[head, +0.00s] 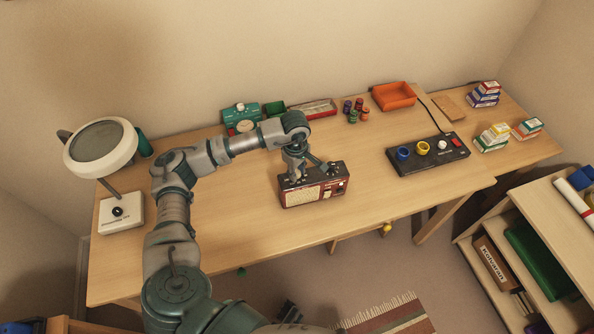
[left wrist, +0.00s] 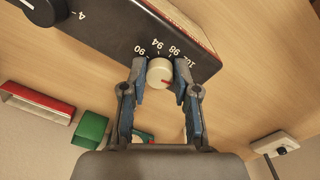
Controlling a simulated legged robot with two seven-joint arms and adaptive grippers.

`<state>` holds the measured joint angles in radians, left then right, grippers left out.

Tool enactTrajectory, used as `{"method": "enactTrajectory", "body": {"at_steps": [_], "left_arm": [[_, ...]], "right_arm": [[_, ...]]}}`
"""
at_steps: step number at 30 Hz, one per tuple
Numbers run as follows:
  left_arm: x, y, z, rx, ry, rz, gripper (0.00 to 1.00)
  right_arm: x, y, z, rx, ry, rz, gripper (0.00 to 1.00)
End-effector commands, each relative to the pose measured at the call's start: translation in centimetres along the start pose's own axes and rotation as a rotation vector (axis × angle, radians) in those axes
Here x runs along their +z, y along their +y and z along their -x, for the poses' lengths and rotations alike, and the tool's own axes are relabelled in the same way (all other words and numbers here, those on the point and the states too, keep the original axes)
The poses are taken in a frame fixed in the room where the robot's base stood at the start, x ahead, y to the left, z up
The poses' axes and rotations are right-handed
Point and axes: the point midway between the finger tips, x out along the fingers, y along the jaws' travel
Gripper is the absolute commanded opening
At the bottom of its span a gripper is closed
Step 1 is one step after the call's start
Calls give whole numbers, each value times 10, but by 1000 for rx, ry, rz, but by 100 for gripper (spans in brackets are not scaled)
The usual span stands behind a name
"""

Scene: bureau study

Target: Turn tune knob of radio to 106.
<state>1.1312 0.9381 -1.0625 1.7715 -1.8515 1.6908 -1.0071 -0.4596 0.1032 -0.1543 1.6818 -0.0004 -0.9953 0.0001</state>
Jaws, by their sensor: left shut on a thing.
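The radio (head: 318,195), dark red with a black top and a pale speaker grille, stands on the desk near its front edge. In the left wrist view its black panel (left wrist: 110,28) shows the cream tune knob (left wrist: 160,71) beside white numbers 90, 94, 98 and a partly hidden one starting with 10. The knob's red pointer mark is toward the lower right of that picture, away from the visible numbers. My left gripper (head: 295,177) comes down from above, with its two fingers (left wrist: 161,80) shut on either side of the tune knob.
A magnifier lamp (head: 101,146) stands at the left. A green device (head: 241,116) and an open case (head: 313,107) lie behind the radio. A black panel with coloured rings (head: 428,154) and an orange tray (head: 394,96) are at the right. The desk between is mostly clear.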

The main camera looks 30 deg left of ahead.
Motion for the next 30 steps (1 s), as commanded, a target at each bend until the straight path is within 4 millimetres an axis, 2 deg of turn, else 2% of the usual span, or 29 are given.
{"method": "enactTrajectory", "body": {"at_steps": [1,2,4,13,17,30], "left_arm": [[0,1,1,3,-1,0,0],[0,0,1,3,-1,0,37],[0,0,1,2,-1,0,55],[0,0,1,1,-1,1,55],[0,1,11,2,-1,1,55],[-1,2,100,3,-2,0,55]], "right_arm": [[0,0,0,0,0,0,0],[0,0,0,0,0,0,0],[0,0,0,0,1,0,0],[1,-1,-1,-1,-4,-1,0],[2,0,0,-1,-2,-1,0],[1,0,0,-1,0,0,0]]}}
